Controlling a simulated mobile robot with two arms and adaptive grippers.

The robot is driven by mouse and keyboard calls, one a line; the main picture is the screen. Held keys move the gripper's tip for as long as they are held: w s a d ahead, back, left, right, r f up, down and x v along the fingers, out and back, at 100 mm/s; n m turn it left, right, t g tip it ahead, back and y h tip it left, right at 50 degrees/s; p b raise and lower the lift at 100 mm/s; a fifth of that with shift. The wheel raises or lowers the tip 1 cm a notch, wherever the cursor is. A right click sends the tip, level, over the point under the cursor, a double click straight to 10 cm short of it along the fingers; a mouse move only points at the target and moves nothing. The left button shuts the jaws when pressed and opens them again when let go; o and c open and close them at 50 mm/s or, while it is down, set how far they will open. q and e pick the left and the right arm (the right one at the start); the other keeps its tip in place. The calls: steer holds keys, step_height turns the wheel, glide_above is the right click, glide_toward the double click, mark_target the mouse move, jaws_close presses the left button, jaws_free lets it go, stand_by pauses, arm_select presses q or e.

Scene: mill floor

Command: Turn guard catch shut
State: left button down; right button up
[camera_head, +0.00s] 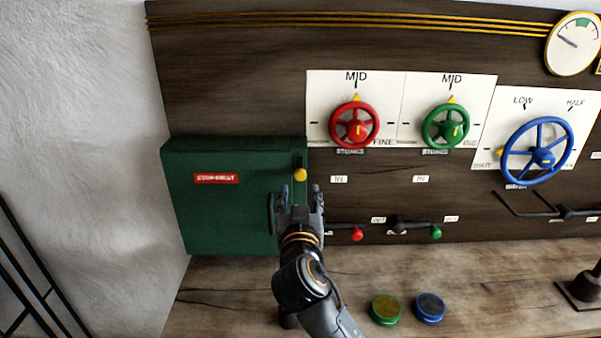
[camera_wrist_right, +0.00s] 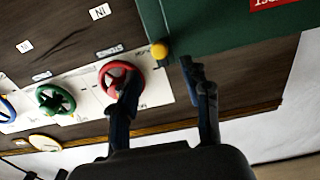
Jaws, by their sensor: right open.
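The green guard box (camera_head: 225,215) with a red "STOP FIRST" label is on the left of the panel. Its catch (camera_head: 300,174), a short dark lever with a yellow knob, is at the upper right of the box front. The lever is upright with the knob at its lower end. My right gripper (camera_head: 303,193) is open and empty, just below the knob in the head view. In the right wrist view the yellow knob (camera_wrist_right: 160,50) appears between and beyond the two fingertips (camera_wrist_right: 157,80). I cannot tell whether they touch. My left gripper is not in view.
Red (camera_head: 354,125), green (camera_head: 446,126) and blue (camera_head: 537,152) handwheels are to the right. Levers with red (camera_head: 358,234) and green (camera_head: 436,233) knobs are low on the panel near my right arm. Green (camera_head: 386,309) and blue (camera_head: 430,307) round pieces rest on the bench.

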mark_target(300, 176)
steer(key=w+p, duration=0.1)
steer(key=w, duration=0.6)
steer(key=shift+w+p, duration=0.2)
steer(key=shift+p, duration=0.2)
jaws_close()
